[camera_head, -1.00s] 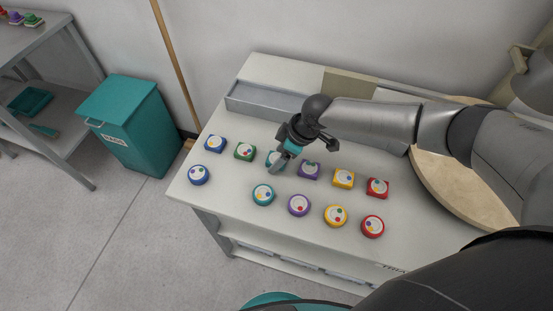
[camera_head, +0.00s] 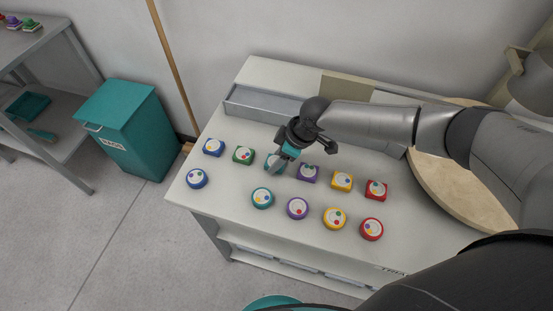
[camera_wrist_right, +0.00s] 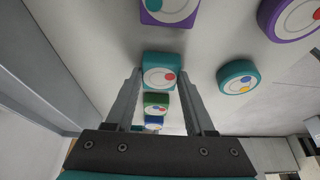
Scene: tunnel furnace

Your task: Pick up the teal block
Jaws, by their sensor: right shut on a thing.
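The teal block (camera_head: 270,159) stands in the back row on the white table, between the green block and the purple block. My right gripper (camera_head: 277,166) is down over it and hides part of it. In the right wrist view the teal block (camera_wrist_right: 162,64) sits between the two fingertips of my right gripper (camera_wrist_right: 160,76), one finger on each side. The gripper is shut on it. I cannot tell any gap between the block and the table. My left gripper is not in view.
The back row also holds blue (camera_head: 213,147), green (camera_head: 244,155), purple (camera_head: 308,173), yellow (camera_head: 342,181) and red (camera_head: 376,190) blocks. Several round pieces stand in front, including a teal one (camera_head: 262,198). A grey tray (camera_head: 262,104) lies behind; a round wooden board (camera_head: 450,190) is right.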

